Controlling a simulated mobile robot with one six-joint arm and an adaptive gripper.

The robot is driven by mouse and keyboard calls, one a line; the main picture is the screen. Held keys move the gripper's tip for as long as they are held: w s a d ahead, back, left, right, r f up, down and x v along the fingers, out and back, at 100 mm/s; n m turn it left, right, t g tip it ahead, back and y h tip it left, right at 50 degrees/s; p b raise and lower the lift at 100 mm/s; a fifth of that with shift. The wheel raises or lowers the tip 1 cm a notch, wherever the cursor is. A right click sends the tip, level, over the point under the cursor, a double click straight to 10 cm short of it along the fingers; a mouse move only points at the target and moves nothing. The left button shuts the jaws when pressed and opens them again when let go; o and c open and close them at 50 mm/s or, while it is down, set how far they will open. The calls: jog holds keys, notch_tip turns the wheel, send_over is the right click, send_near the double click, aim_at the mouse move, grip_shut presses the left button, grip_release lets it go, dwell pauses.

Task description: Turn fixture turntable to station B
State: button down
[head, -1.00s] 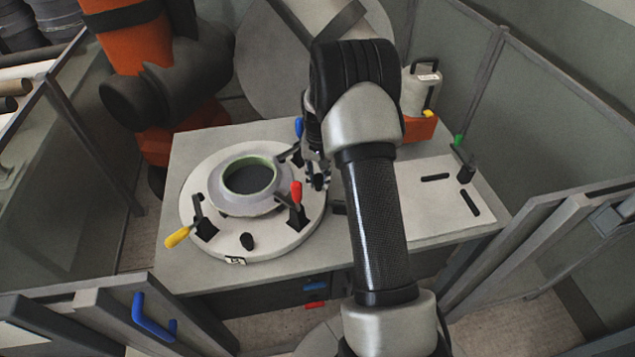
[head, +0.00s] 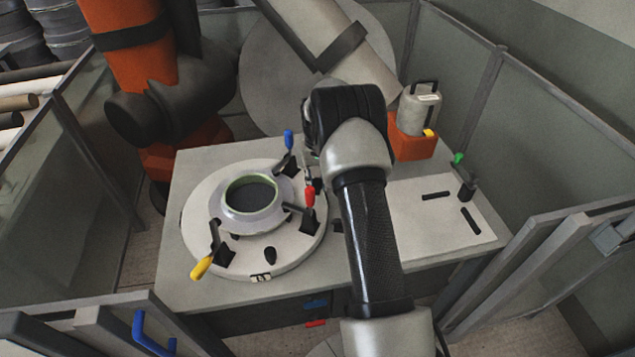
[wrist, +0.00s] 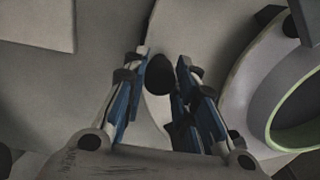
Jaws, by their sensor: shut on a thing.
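The fixture turntable (head: 203,232) is a pale round disc on the bench, carrying a grey ring-shaped mould (head: 232,215) with a green inner rim. Clamps with blue (head: 289,140), red (head: 310,196) and yellow (head: 202,267) handles stand around the mould. A black knob (head: 270,256) and a small label plate (head: 261,277) are at the disc's near edge; the label is unreadable. In the wrist view my gripper (wrist: 162,66) is shut on another dark knob (wrist: 160,78) at the disc's edge. In the head view the arm mostly hides this grip.
An orange robot arm (head: 125,35) stands behind the bench at left. An orange holder (head: 413,146) with a grey canister sits at back right. Grey fence panels surround the bench.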

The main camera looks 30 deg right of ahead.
dwell(0.3)
jog(key=c, duration=1.3)
grip_release()
notch_tip(320, 180, up, 12)
